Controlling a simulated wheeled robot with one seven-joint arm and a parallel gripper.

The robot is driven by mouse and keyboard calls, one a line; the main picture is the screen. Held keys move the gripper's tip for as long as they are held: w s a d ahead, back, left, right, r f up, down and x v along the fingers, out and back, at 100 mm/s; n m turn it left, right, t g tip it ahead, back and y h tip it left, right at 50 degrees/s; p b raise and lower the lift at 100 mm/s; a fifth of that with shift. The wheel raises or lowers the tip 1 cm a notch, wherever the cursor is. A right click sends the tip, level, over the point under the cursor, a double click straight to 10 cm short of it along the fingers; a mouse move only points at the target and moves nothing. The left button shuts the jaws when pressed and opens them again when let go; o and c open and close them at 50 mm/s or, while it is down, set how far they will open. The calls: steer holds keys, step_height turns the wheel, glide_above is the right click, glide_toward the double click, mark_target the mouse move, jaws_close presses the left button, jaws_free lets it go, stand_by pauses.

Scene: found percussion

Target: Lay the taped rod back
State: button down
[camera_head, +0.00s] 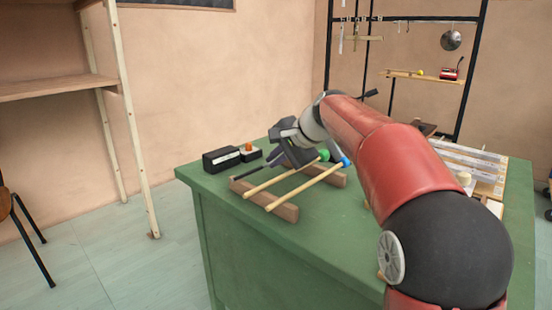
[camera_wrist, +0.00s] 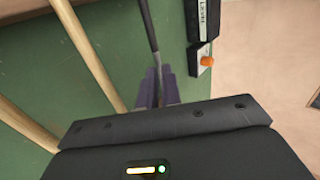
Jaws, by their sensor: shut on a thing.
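The rod runs away from the fingers, roughly alongside two pale wooden sticks. In the head view the rod (camera_head: 249,174) shows as a short dark line left of the gripper. The rack has a near wooden bar (camera_head: 283,209) and a far bar (camera_head: 336,178). I cannot tell whether the rod touches the bars.
Two mallets, one green-headed (camera_head: 324,155) and one blue-headed (camera_head: 346,162), lie across the rack right of the rod. A black box (camera_head: 221,159) and a small unit with an orange knob (camera_head: 249,147) stand close on the left.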

steer(key=shift+f, duration=0.25)
stand_by(0.3)
steer(key=c, duration=1.5)
jaws_free()
steer(key=v, duration=0.7)
steer(key=shift+s+d+r, duration=0.2)
steer(key=shift+r, duration=0.05)
